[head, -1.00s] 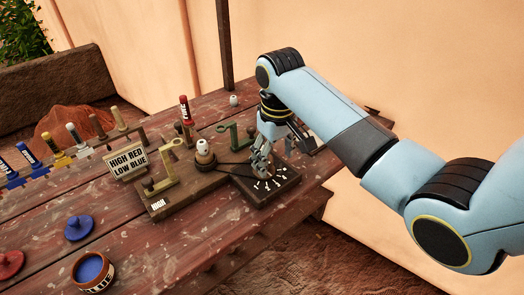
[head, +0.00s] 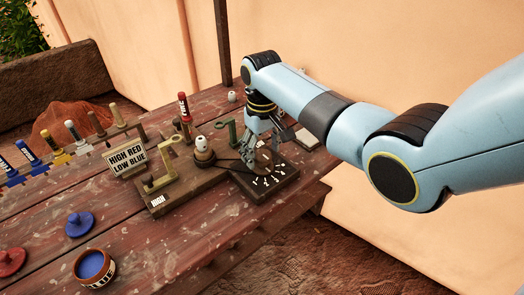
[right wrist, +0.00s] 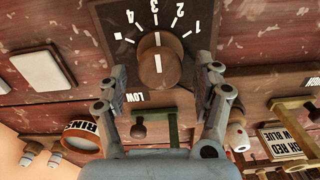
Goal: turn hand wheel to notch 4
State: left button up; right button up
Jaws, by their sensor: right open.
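The hand wheel (right wrist: 158,65) is a round brown knob with a white line across its top. It sits on a dark square dial board (head: 268,185) with white ticks and numbers 1 to 4, which appear upside down in the right wrist view. Its line points up in that view, roughly at the tick for 3. My right gripper (right wrist: 166,78) is open, with one finger on each side of the wheel and visible gaps between. In the head view the right gripper (head: 260,154) hides most of the wheel. My left gripper is not in view.
Beside the dial board stand a white-topped spindle (head: 204,150), a yellowish lever bracket (head: 168,165) and a green one (head: 227,135). A sign (head: 127,159) reads "HIGH RED LOW BLUE". A blue-filled pot (head: 94,268) is at the front left. The table's front middle is clear.

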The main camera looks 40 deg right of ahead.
jog(key=shift+f, duration=0.2)
jog(key=shift+c, duration=0.3)
jog(key=c, duration=1.1)
jog(key=shift+r+n+p, duration=0.15)
jog(key=shift+n+p, duration=1)
jog(key=shift+n, duration=0.15)
jog(key=shift+n+p, duration=0.8)
jog(key=shift+n, duration=0.8)
jog(key=o, duration=1.2)
jog(key=shift+c, duration=0.2)
